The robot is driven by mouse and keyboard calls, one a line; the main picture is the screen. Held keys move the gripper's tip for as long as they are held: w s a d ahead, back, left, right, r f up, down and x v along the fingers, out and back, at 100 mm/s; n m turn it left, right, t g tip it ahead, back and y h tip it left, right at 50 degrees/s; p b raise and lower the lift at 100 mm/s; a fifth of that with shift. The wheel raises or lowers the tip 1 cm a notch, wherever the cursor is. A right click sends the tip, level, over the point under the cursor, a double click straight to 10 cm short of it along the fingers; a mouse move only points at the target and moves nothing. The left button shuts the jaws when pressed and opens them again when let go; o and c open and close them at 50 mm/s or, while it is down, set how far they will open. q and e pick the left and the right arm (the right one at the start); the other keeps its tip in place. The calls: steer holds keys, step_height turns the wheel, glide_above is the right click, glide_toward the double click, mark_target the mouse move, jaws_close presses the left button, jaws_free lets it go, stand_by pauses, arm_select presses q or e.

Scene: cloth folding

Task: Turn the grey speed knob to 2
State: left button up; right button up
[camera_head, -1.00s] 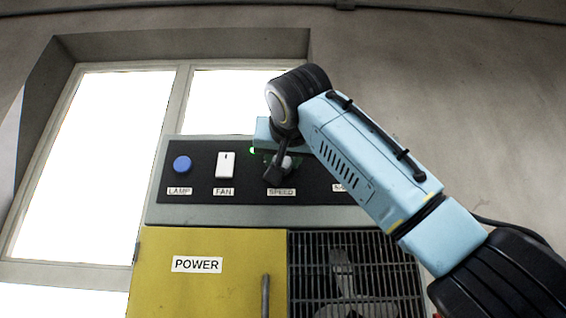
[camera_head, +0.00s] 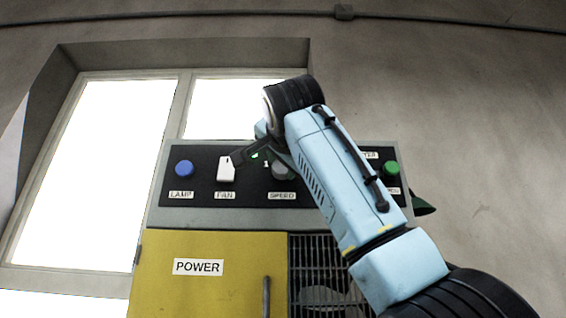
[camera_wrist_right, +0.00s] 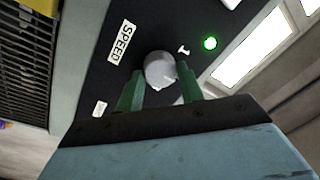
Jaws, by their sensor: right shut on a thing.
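The round grey speed knob (camera_head: 282,170) sits on the dark panel above the "SPEED" label (camera_head: 282,196), partly behind my right arm. In the right wrist view the knob (camera_wrist_right: 160,69) is between the two green-tinted fingers of my right gripper (camera_wrist_right: 160,78), which is shut on it. A white "1" (camera_wrist_right: 184,49) shows beside the knob, with the "SPEED" label (camera_wrist_right: 123,41) on its other side. I cannot tell which mark the knob points to. In the head view the fingertips are mostly hidden. My left gripper is not in view.
A lit green light (camera_wrist_right: 210,43) is near the "1". The blue lamp button (camera_head: 184,168) and white fan switch (camera_head: 226,169) are left of the knob. A green button (camera_head: 392,168) is at the right. A yellow power door (camera_head: 200,292) and dark grille (camera_head: 300,270) are below.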

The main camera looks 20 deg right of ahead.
stand_by(0.5)
steer(key=o, duration=1)
steer(key=shift+s, duration=0.1)
steer(key=b+v, duration=0.5)
steer(key=v, duration=0.8)
steer(key=shift+s+a+r+b, duration=0.1)
steer(key=shift+s+b, duration=0.1)
steer(key=shift+b, duration=0.1)
steer(key=shift+w, duration=0.1)
